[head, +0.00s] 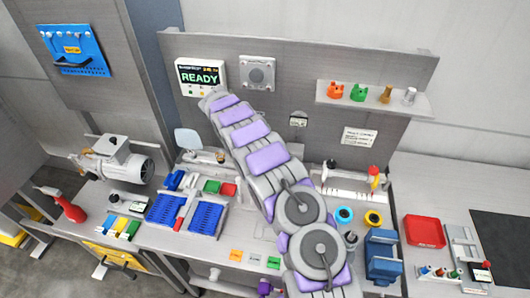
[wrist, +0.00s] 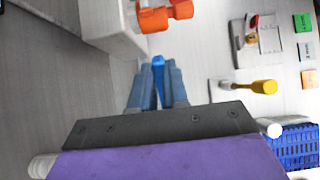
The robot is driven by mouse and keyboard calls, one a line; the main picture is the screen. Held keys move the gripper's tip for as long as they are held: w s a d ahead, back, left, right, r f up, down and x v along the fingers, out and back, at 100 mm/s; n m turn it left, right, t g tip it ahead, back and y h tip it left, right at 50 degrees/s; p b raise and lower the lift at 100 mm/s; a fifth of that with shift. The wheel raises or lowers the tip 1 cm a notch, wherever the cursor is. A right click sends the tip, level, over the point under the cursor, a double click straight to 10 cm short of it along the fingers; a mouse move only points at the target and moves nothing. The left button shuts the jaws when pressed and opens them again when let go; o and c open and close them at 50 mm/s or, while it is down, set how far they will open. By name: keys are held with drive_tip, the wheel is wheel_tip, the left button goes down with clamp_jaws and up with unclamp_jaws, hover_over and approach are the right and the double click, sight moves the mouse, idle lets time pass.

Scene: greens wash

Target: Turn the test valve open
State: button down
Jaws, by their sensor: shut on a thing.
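My gripper (wrist: 158,90) shows in the wrist view with its blue fingers close together. They are shut on a narrow bright blue piece (wrist: 158,64) between the tips. Most of this piece is hidden by the fingers, and I cannot tell whether it is the test valve's handle. In the head view my arm reaches up toward the back panel and my gripper cannot be made out. A fitting with a red top and a yellow part (head: 375,172) stands at the right end of a white pipe block (head: 345,180). No valve is clearly labelled as the test valve.
A white box-like part with an orange knob (wrist: 154,19) lies just beyond the fingers. A yellow-ended handle (wrist: 264,87) and a blue basket (wrist: 298,146) are to the right. The panel display (head: 200,76) reads READY. Blue trays (head: 166,209) crowd the bench left of my arm.

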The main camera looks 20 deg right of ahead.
drive_tip(key=shift+w, duration=0.1)
drive_tip(key=c, duration=1.1)
unclamp_jaws()
drive_tip(key=p+v, duration=1.2)
drive_tip(key=shift+p, duration=0.4)
drive_tip(key=shift+w, duration=0.1)
